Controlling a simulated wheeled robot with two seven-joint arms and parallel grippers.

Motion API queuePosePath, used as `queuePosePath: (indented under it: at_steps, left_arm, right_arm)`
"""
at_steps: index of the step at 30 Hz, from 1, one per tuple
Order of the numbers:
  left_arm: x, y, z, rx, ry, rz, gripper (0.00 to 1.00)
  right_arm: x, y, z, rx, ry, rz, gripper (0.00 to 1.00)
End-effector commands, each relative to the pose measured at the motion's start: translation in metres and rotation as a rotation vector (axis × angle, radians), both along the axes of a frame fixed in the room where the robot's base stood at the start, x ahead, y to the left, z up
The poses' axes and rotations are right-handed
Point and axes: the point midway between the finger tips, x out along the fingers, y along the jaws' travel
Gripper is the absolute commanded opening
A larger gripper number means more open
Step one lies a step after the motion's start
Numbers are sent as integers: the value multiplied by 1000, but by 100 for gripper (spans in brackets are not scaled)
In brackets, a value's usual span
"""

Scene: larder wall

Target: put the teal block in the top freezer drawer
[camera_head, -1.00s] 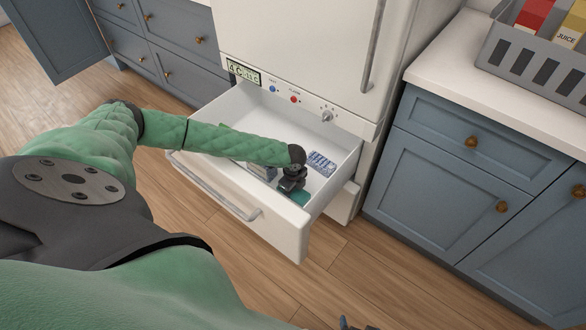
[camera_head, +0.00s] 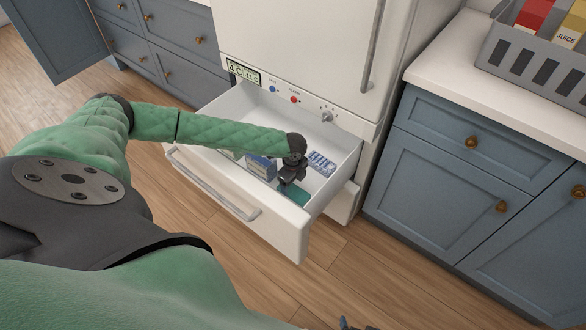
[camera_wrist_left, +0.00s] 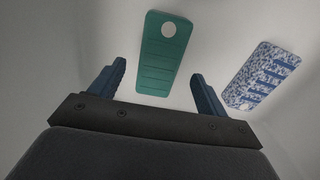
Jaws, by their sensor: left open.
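The teal block (camera_head: 293,194) lies flat on the floor of the open top freezer drawer (camera_head: 234,200), near its front right corner. In the left wrist view the teal block (camera_wrist_left: 163,55) shows whole, with a pale round spot at one end. My left gripper (camera_head: 286,184) is inside the drawer, above and beside the block. Its two blue fingers (camera_wrist_left: 158,85) are spread apart with nothing held between them, and the block lies beyond the tips.
A blue-and-white speckled pack (camera_head: 321,162) lies right of my gripper in the drawer; it also shows in the left wrist view (camera_wrist_left: 263,75). A blue-and-white box (camera_head: 261,167) stands left of it. A grey crate (camera_head: 535,62) with cartons is on the right counter (camera_head: 490,85).

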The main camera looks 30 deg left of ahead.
Motion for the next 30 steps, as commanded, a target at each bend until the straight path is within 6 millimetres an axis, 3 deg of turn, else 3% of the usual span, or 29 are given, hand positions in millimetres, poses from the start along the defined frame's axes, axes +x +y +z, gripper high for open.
queuePosePath:
  at_steps: [6,12,30]
  left_arm:
    - [0,0,40,-1,0,0,76]
    - [0,0,62,-1,0,0,76]
    - [0,0,68,-1,1,0,76]
  right_arm:
    - [4,0,8,2,-7,0,100]
    - [5,0,10,3,-10,-1,100]
    - [2,0,7,1,-4,1,100]
